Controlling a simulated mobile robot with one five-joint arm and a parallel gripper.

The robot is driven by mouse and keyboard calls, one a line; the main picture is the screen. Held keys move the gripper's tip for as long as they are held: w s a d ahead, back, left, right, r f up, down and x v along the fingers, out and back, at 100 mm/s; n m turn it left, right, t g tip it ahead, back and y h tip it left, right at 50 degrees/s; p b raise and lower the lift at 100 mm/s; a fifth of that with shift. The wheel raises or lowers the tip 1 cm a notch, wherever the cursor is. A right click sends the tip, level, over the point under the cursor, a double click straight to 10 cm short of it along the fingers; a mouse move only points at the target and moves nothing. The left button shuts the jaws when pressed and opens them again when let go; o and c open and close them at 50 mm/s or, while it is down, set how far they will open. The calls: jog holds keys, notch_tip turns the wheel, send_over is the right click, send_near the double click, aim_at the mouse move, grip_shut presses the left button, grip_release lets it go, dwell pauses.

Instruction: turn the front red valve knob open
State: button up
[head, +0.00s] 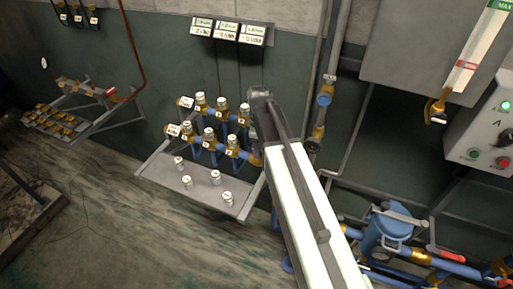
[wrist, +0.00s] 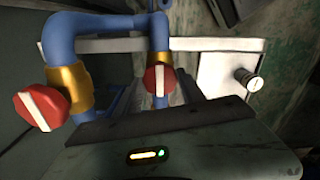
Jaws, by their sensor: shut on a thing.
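In the wrist view, the front red valve knob (wrist: 157,80), with a pale stripe running up and down the picture, sits on a brass collar on a blue pipe. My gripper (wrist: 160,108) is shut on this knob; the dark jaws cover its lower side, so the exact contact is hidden. A second red knob (wrist: 42,109) with a tilted pale stripe stands to the left on its own brass and blue pipe, apart from the jaws. In the head view my arm covers the right end of the blue pipe manifold (head: 208,148), and neither red knob can be made out there.
A grey shelf (head: 153,172) under the manifold carries several white-capped pieces; one white cap (wrist: 249,80) shows right of the jaws. Brass valves with white caps line the pipes. Vertical pipes (head: 325,95) and a blue vessel (head: 386,232) stand to the right.

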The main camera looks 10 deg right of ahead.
jog(key=shift+w+d, duration=0.1)
jog(key=o, duration=1.4)
jog(key=shift+c, duration=0.2)
notch_tip(320, 180, up, 8)
jog(key=p, duration=0.8)
jog(key=shift+f, duration=0.1)
